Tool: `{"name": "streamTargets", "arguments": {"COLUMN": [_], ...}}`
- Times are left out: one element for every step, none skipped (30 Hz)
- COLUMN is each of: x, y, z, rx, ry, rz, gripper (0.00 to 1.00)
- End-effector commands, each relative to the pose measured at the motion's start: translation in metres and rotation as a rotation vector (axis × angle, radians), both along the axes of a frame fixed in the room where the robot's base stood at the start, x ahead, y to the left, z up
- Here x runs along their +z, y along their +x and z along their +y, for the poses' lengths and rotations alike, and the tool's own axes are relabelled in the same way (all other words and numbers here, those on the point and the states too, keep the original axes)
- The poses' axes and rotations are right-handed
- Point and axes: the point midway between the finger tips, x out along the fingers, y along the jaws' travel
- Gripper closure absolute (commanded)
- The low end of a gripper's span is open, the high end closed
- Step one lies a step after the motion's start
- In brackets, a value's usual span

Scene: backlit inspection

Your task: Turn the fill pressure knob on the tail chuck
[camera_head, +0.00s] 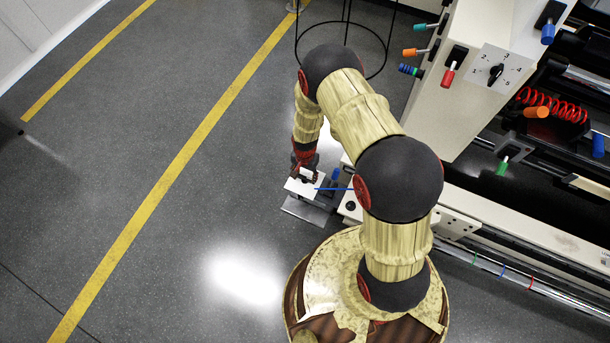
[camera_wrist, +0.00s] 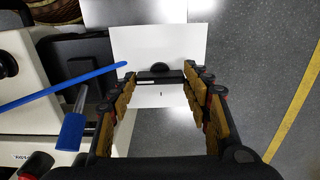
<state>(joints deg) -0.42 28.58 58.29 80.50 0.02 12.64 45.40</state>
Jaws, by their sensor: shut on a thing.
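The fill pressure knob (camera_wrist: 160,77) is a black bar-shaped handle with a rounded hub behind it, on a white plate (camera_wrist: 134,43) in the wrist view. The bar lies level across the picture, and a small dark tick mark shows on the plate below it. My gripper (camera_wrist: 162,80) has one finger at each end of the bar and is shut on it. In the head view my gripper (camera_head: 304,172) is lowered over the same white plate (camera_head: 293,187), with the knob hidden under it.
A blue rod (camera_wrist: 70,86) and blue-handled lever (camera_wrist: 72,130) lie close left of my gripper. A numbered dial panel (camera_head: 495,72) and coloured handles are on the machine at upper right. Open grey floor (camera_head: 150,200) with yellow lines lies left.

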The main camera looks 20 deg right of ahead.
Motion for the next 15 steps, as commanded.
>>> {"name": "streamTargets", "arguments": {"x": [0.0,0.0,0.0,0.0,0.0001,0.0001,0.0001,0.0001,0.0002,0.0003,0.0003,0.0004,0.0005,0.0006,0.0007], "y": [0.0001,0.0001,0.0001,0.0,0.0001,0.0,0.0,0.0,0.0,0.0,0.0,0.0001,0.0001,0.0001,0.0001], "z": [0.0,-0.0001,-0.0001,0.0,-0.0001,0.0,0.0,0.0,0.0,0.0,0.0,0.0,0.0,0.0,0.0], "rx": [0.0,0.0,0.001,0.003,0.006,0.012,0.017,0.024,0.035,0.046,0.059,0.077,0.094,0.112,0.138], "ry": [0.0,0.0,0.0,0.0,0.0,0.0,0.0,0.0,0.0,0.0,0.0,0.0,0.0,0.0,0.0], "rz": [0.0,0.0,0.0,0.0,0.0,0.0,0.0,0.0,0.0,0.0,0.0,0.0,0.0,0.0,0.0], "gripper": [0.77,0.77,0.77,0.77,0.77,0.77,0.77,0.77,0.77,0.77,0.77,0.77,0.77,0.77,0.77]}}
